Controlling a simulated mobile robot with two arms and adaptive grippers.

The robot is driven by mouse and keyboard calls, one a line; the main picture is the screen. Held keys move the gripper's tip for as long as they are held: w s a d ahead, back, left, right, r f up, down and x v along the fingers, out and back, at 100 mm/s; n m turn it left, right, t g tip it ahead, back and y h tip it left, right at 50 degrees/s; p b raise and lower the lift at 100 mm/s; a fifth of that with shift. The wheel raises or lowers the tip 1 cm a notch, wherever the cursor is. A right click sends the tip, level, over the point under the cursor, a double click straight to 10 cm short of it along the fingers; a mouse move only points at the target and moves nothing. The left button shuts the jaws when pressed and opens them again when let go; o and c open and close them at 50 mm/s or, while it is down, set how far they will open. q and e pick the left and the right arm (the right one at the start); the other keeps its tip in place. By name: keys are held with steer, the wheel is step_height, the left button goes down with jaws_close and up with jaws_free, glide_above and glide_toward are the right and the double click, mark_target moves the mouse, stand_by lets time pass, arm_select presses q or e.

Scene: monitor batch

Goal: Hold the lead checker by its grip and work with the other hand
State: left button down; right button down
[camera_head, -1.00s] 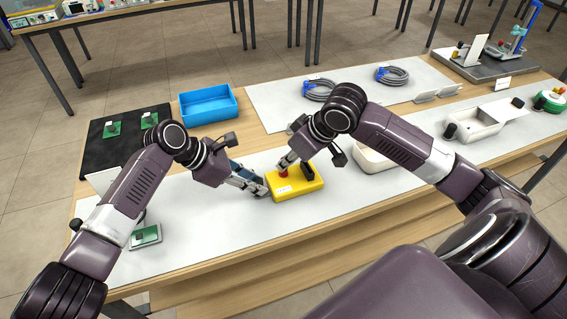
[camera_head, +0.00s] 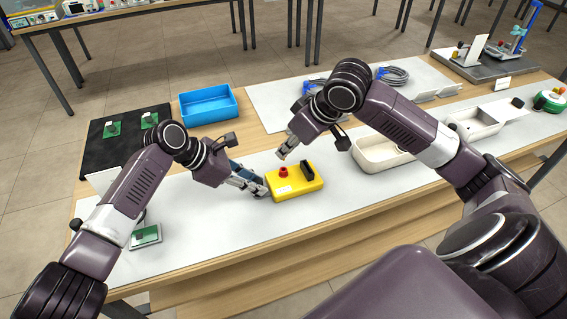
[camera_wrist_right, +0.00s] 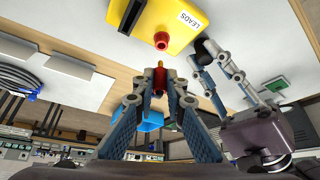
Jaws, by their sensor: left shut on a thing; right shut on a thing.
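The lead checker is a yellow box (camera_head: 296,186) with a red round part (camera_head: 283,172), a black block and a white label. It lies at the middle of the table; in the right wrist view the yellow box (camera_wrist_right: 182,22) reads "LEADS". My left gripper (camera_head: 263,190) is shut at the checker's left end, on what looks like a dark grip (camera_wrist_right: 207,48). My right gripper (camera_head: 283,154) is above the checker, apart from it. In the right wrist view its fingertips (camera_wrist_right: 161,76) are closed on a small orange-tipped thing (camera_wrist_right: 161,63), mostly hidden by the fingers.
A blue bin (camera_head: 208,105) stands behind left, beside a black mat (camera_head: 95,160) with green boards. Coiled cables (camera_head: 392,75) lie at the back. A white tray (camera_head: 372,164) stands right of the checker. A green board (camera_head: 146,235) lies front left. The front middle is clear.

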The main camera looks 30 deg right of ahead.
stand_by(0.3)
arm_select(q)
steer(key=c, duration=1.6)
jaws_free()
steer(key=v, duration=1.2)
